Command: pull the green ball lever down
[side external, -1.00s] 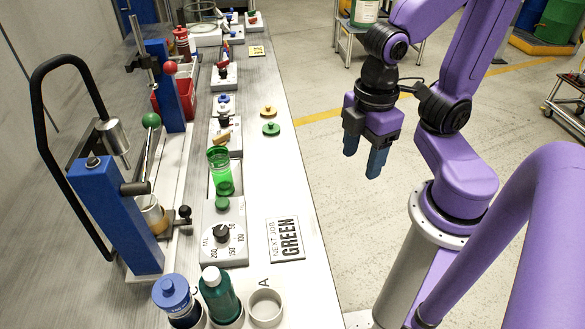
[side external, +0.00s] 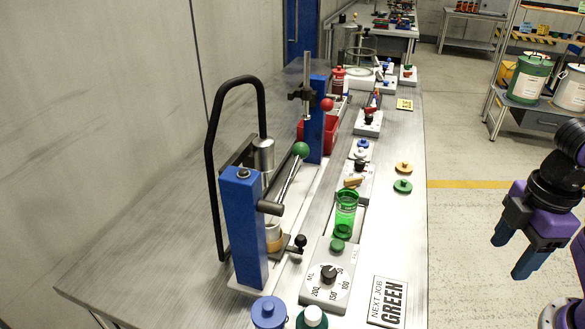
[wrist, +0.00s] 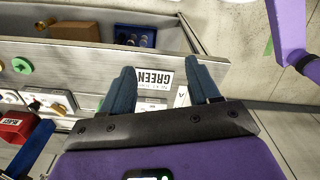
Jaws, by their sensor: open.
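The green ball (side external: 301,150) tops a slim metal lever in the side view. The lever slopes up and away from a pivot on the near blue post (side external: 245,230), so the ball end is raised. A metal cup (side external: 273,236) sits beneath, beside the post. My gripper (side external: 514,248) is at the far right of the side view, beyond the bench's right edge, apart from the lever. Its two blue fingers are spread and empty. They also show in the wrist view (wrist: 163,85). I cannot make out the green ball in the wrist view.
A red ball (side external: 327,104) is on the farther blue post, beside a red bin (side external: 330,135). A black curved handle (side external: 213,160) arches left of the near post. A green cup (side external: 345,213), a dial box (side external: 327,283) and bottles line the bench's right side. The grey bench's left is clear.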

